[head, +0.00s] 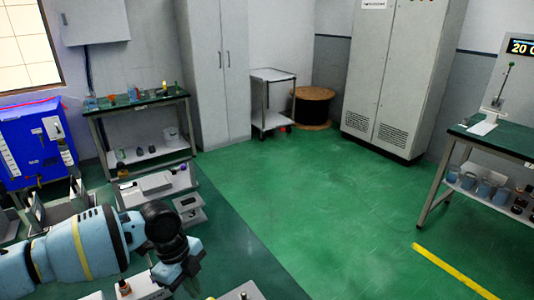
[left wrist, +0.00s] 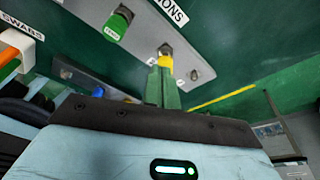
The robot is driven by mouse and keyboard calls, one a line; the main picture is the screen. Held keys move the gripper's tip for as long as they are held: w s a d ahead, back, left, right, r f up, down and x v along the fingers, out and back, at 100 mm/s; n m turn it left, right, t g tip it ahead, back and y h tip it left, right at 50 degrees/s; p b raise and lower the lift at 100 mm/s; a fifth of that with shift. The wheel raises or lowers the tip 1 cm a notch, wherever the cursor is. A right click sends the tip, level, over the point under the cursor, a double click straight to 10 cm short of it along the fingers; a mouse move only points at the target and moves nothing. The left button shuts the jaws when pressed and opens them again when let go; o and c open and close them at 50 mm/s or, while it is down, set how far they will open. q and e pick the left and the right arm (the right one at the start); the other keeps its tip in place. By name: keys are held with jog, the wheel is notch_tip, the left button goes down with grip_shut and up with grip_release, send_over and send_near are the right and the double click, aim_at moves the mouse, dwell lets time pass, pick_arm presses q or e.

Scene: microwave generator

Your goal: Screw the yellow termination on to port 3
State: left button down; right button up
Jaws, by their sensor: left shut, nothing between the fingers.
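In the left wrist view, a yellow termination (left wrist: 166,60) sits at a metal connector on a light grey plate, beside a label ending in "IONS". A green termination (left wrist: 117,25) sits on the same plate, further left. My left gripper (left wrist: 163,74) is shut, with its narrow green-looking fingers pointing at the yellow termination. The fingertips overlap its lower edge in the picture; I cannot tell whether they touch it. In the head view my left arm (head: 95,245) reaches over the bench at lower left. I cannot make out port 3. My right gripper is not in view.
A box labelled "SWABS" (left wrist: 20,27) is at the left of the wrist view. Small grey units (head: 188,207) stand on the near bench. A green-topped table (head: 135,104) with bottles, a cart (head: 273,76) and a cabinet stand behind. The green floor is mostly open.

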pick_arm(q)
jog(key=shift+f, duration=0.1)
